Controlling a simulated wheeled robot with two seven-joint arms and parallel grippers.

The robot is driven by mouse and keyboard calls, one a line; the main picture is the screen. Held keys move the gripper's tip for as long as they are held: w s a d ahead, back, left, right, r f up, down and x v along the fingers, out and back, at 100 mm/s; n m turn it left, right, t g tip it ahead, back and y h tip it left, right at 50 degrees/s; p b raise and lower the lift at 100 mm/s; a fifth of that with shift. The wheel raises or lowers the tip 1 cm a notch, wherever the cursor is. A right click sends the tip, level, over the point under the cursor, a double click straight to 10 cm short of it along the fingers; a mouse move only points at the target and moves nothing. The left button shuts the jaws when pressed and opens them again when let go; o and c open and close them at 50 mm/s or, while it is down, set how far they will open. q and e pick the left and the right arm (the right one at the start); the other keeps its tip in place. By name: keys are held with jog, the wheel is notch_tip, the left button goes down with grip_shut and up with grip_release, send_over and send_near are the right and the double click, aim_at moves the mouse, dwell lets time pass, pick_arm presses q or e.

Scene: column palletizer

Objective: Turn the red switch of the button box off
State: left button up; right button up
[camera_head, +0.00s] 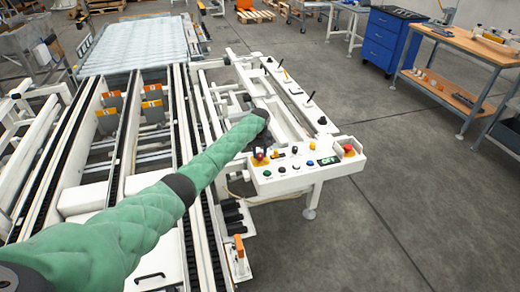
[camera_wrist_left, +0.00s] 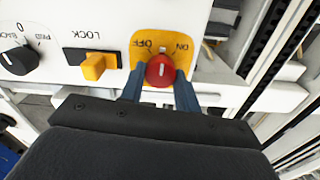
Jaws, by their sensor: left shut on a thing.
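The red switch (camera_wrist_left: 160,70) is a round knob on a yellow plate (camera_wrist_left: 196,50) marked OFF and ON in the left wrist view. A small pale mark shows on the knob; I cannot tell for sure which setting it points to. My left gripper (camera_wrist_left: 160,88) has its two dark blue fingers on either side of the knob, shut on it. In the head view the white button box (camera_head: 310,178) stands at the end of the conveyor frame. My left gripper (camera_head: 259,146) is at its left end and partly hides the switch there. My right gripper is not in view.
Next to the switch are a yellow LOCK knob (camera_wrist_left: 96,66) and a black selector (camera_wrist_left: 18,60). A red button (camera_head: 348,150) sits at the box's right end. Conveyor rails (camera_head: 120,150) lie to the left. Open floor (camera_head: 400,200) lies to the right, before a workbench (camera_head: 470,48) and blue cabinet (camera_head: 388,42).

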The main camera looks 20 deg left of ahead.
pick_arm(q)
jog(key=shift+r+n+p, duration=0.2)
jog(key=shift+n+p, duration=0.45)
jog(key=shift+n, duration=0.35)
jog(key=n+p, duration=0.3)
jog(key=n, duration=0.2)
jog(key=shift+n+p, duration=0.3)
jog(key=shift+n, duration=0.1)
jog(key=shift+a+f+n+p, duration=0.15)
jog(key=shift+n+p, duration=0.2)
jog(key=shift+n, duration=0.45)
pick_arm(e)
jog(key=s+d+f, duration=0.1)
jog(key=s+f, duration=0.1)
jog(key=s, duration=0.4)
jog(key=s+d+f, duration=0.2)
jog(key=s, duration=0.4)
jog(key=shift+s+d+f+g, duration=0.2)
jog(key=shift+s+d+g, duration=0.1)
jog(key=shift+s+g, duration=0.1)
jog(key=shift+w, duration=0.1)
pick_arm(q)
jog(key=o, duration=1)
jog(key=shift+s, duration=0.1)
